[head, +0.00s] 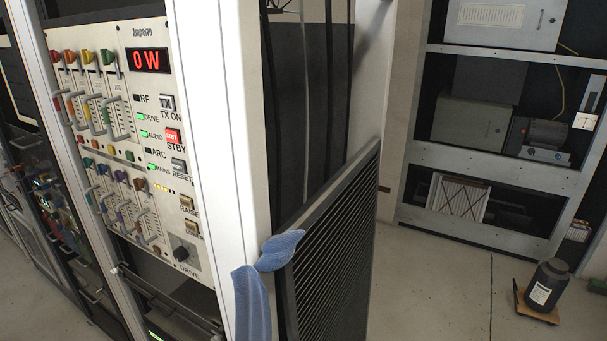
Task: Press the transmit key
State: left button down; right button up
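The transmit key (167,102) is a small pale square button marked TX, with TX ON printed below it. It sits on the cream Ampelvo panel (143,33) at the left in the head view. It looks unlit. Below it is a red lit STBY key (173,136), and lower a grey RESET key (179,165). The red display (148,60) reads 0 W. The DRIVE, AUDIO and MAINS lamps glow green; the RF and ARC lamps are dark.
A white rack post (205,130) stands right of the panel. Open floor (430,280) lies right, with a dark canister (547,285) on a small board.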

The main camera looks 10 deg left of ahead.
aim_at(166, 101)
jog(key=k+j+u, duration=0.15)
jog(key=u, duration=0.25)
jog(key=k+j+u, duration=0.35)
jog(key=i+l, duration=0.1)
